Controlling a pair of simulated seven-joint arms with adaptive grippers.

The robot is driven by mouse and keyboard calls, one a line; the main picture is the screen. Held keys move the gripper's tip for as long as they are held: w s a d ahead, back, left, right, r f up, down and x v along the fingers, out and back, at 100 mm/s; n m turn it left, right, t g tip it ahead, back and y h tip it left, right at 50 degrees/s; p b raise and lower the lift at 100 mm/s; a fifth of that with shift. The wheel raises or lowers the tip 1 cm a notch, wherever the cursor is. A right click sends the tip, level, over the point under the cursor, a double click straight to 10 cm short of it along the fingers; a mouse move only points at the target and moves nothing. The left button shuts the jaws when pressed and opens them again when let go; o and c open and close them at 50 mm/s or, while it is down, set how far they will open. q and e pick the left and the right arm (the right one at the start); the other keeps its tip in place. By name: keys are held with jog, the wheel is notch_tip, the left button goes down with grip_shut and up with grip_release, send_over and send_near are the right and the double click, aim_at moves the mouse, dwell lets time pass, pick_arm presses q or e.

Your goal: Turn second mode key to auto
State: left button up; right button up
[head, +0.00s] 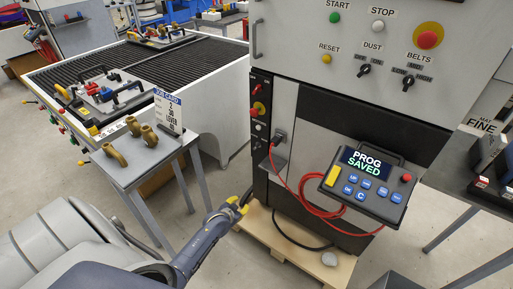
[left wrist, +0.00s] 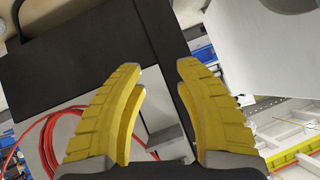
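I cannot make out a mode key or an "auto" mark in either view. The grey machine cabinet (head: 330,115) carries two black rotary switches, a DUST switch (head: 364,69) and a BELTS switch (head: 408,82). Its narrow side panel (head: 262,95) holds small controls, too small to read. My left gripper (head: 241,205) is low in front of the cabinet's left side, above the pallet's edge. In the left wrist view its two yellow fingers (left wrist: 160,100) stand apart with nothing held between them; it is open. My right gripper is in neither view.
A pendant (head: 367,186) reading "PROG SAVED" hangs on the cabinet front, with a red cable (head: 310,207) looping below. A small table (head: 140,160) with brass fittings and a job card (head: 168,112) stands left. The wooden pallet (head: 270,238) lies under the cabinet.

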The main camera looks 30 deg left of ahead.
pick_arm(q)
jog(key=w+a+r+t, duration=0.1)
jog(key=w+r, duration=0.2)
jog(key=r, duration=0.4)
jog(key=w+a+r+t, duration=0.1)
jog(key=w+a+r, duration=0.15)
jog(key=r, duration=0.35)
jog(key=m+t, duration=0.1)
jog(key=m, duration=0.2)
send_near(256, 147)
jog(key=x, duration=1.1)
jog(key=shift+w+a+f, duration=0.1)
jog(key=shift+a, duration=0.05)
jog(key=shift+c, duration=0.2)
grip_shut()
